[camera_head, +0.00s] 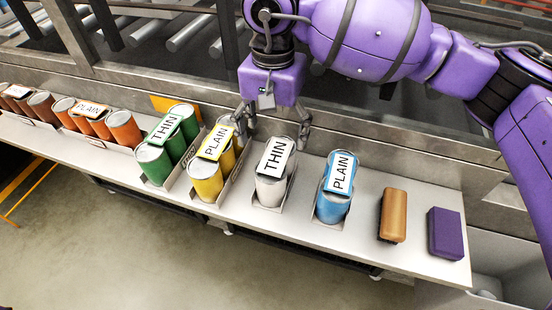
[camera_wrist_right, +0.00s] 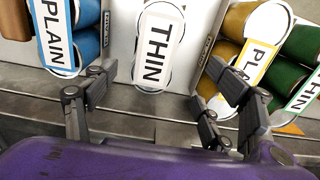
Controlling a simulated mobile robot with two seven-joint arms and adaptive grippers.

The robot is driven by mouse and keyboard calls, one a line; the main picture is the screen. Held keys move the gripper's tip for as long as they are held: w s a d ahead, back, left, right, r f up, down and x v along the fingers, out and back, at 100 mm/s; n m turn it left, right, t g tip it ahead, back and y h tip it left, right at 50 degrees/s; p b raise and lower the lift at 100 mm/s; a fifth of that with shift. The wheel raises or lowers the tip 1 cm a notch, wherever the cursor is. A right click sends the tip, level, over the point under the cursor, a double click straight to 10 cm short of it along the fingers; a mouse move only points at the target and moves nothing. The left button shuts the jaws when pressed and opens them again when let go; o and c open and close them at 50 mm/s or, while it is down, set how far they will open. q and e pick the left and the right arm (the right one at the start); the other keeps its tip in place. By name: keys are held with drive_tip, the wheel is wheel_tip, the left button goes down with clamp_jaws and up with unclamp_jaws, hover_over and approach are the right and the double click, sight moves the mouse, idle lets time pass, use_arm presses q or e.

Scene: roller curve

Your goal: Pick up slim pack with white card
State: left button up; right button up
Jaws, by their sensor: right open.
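The pack with the white card reading THIN (camera_head: 275,156) is a group of pale silver cans (camera_head: 270,190) standing in a low holder on the shelf. In the right wrist view its white card (camera_wrist_right: 159,48) is at the top centre. My right gripper (camera_head: 272,128) is open and empty, with its fingers spread on either side just behind and above the pack's far end. In the right wrist view the open fingers (camera_wrist_right: 160,95) frame the space below the pack, apart from it. My left gripper is not in view.
Left of it stand yellow cans with a PLAIN card (camera_head: 215,142) and green cans with a THIN card (camera_head: 164,129). Blue cans with a PLAIN card (camera_head: 340,172), a brown block (camera_head: 393,215) and a purple block (camera_head: 445,233) are to the right. A metal rail (camera_head: 400,140) runs behind.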

sight(276, 157)
drive_tip(key=shift+w+d+f, duration=0.1)
drive_tip(key=shift+f, duration=0.4)
drive_tip(key=shift+s+d+f+p, duration=0.1)
drive_tip(key=shift+s+f+p, duration=0.35)
drive_tip(key=shift+s+f, duration=0.65)
drive_tip(key=f, duration=0.3)
drive_tip(key=shift+w, duration=0.25)
drive_tip(key=shift+f, duration=0.35)
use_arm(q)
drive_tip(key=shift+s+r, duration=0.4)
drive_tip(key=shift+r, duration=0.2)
use_arm(e)
drive_tip(key=c, duration=2)
